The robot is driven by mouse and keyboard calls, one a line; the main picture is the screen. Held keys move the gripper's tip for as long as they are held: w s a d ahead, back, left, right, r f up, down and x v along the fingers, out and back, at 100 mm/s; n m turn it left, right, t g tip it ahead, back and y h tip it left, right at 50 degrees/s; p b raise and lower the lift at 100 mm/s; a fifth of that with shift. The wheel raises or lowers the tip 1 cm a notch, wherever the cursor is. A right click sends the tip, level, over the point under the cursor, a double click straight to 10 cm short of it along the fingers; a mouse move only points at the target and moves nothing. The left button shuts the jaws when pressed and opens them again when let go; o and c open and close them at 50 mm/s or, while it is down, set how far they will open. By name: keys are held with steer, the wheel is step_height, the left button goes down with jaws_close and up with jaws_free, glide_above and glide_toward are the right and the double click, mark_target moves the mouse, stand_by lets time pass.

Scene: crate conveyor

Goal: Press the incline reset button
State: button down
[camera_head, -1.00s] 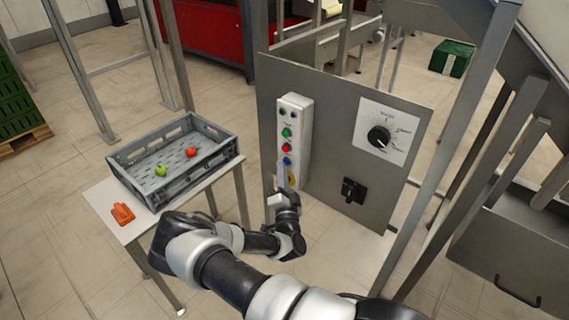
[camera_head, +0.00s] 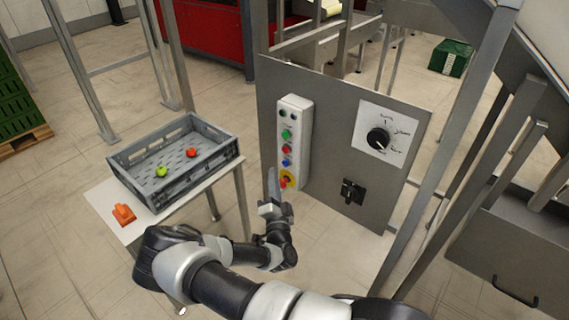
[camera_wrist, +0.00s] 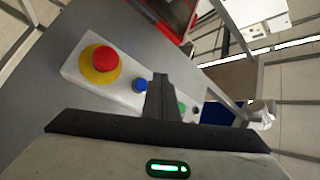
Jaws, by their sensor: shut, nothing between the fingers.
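A white button box (camera_head: 301,132) is mounted on the grey panel. Down it run small dark buttons, a green button (camera_head: 286,134), a red button (camera_head: 287,148), a blue button (camera_head: 287,162) and a red emergency stop on a yellow disc (camera_head: 289,178). The labels are too small to read. My gripper (camera_head: 271,172) is shut and empty, left of the box's lower end and apart from it. In the wrist view, my shut fingers (camera_wrist: 161,82) reach over the box, just right of the blue button (camera_wrist: 139,86); they hide the red button. The emergency stop (camera_wrist: 105,60) is left of them.
A rotary dial (camera_head: 378,138) and a black switch (camera_head: 352,191) are on the panel (camera_head: 335,110), right of the box. A grey crate (camera_head: 226,152) with a green and a red fruit stands on a table to the left, near an orange object (camera_head: 123,214).

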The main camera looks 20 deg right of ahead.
steer(key=shift+s+a, duration=0.8)
steer(key=shift+a, duration=0.25)
steer(key=s+d+r+m+g+h, duration=0.4)
steer(key=d+r+m+g+h, duration=0.25)
steer(key=m, duration=0.55)
steer(key=s+d+r+m+g+h, duration=0.3)
steer(key=d+r+m+g+h, duration=0.2)
steer(key=d+r+m+h, duration=0.45)
steer(key=s+r+m+g+y, duration=0.4)
steer(key=s+m+g+y, duration=0.5)
steer(key=s+m, duration=0.85)
steer(key=s+a+r+m+t+y, duration=0.35)
steer(key=a+r+m+y, duration=0.2)
steer(key=a+m, duration=0.35)
steer(key=s+a+r+m+t+y, duration=0.3)
steer(key=s+a+r+m+y, duration=0.25)
steer(key=m, duration=0.45)
step_height(320, 180, up, 19)
steer(key=w+p, duration=0.2)
steer(key=p, duration=1.6)
steer(key=shift+a+r+g, duration=0.15)
steer(key=shift+a+g, duration=0.15)
